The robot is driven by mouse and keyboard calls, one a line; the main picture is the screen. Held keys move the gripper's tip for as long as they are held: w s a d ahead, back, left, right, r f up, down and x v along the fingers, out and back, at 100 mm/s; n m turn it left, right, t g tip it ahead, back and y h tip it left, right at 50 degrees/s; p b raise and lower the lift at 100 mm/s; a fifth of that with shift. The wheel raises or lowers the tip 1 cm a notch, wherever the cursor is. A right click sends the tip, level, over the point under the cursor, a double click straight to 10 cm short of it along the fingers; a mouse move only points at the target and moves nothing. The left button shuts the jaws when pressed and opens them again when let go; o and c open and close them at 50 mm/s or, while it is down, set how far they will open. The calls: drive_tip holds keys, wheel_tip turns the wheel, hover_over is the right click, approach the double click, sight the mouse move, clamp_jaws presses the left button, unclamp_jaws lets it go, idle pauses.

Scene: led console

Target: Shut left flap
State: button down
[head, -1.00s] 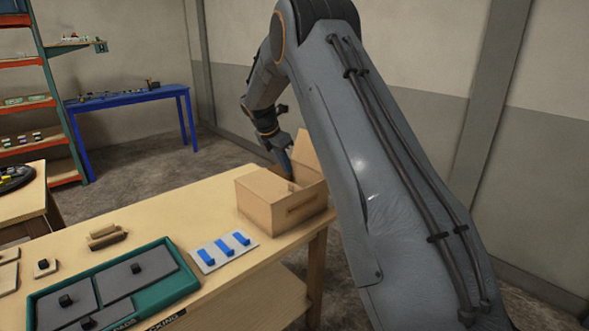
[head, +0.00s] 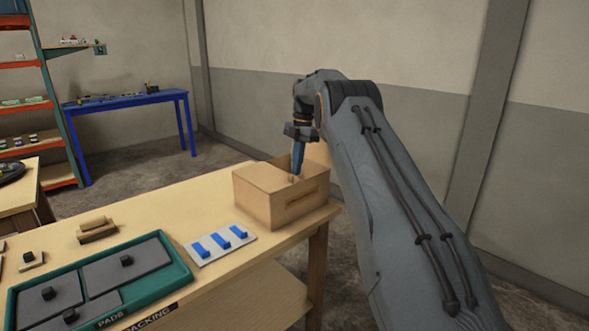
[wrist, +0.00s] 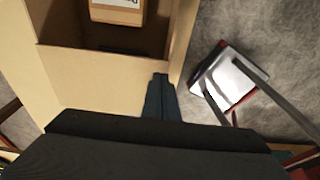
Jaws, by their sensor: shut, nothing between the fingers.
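The cardboard box (head: 285,206) stands at the far right end of the wooden table. Its left flap (head: 260,177) looks lowered, lying roughly level over the left part of the opening. Another flap (head: 318,153) stands up at the right, partly behind my arm. In the wrist view, a tan flap (wrist: 95,80) covers the lower part of the opening, and the rest is open. A small labelled carton (wrist: 118,10) shows inside. My gripper (head: 297,174) points down at the box top, fingers shut and empty. In the wrist view its fingertips (wrist: 160,78) overlap the flap near its right end; contact cannot be told.
A white panel with blue switches (head: 220,244) lies left of the box. A green tray of grey pads (head: 175,252) and small brown blocks (head: 97,231) lie further left. A stool-like object (wrist: 228,78) stands on the floor beside the box. A blue table (head: 130,98) is behind.

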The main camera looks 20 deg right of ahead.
drive_tip(key=shift+d+f+b, duration=0.1)
drive_tip(key=shift+f+b, duration=0.2)
drive_tip(key=shift+f, duration=0.1)
drive_tip(key=shift+w, duration=0.1)
wheel_tip(320, 180, up, 8)
drive_tip(key=d+b, duration=0.1)
drive_tip(key=b, duration=0.1)
drive_tip(key=shift+w+f, duration=0.15)
drive_tip(key=shift+w, duration=0.05)
idle(0.5)
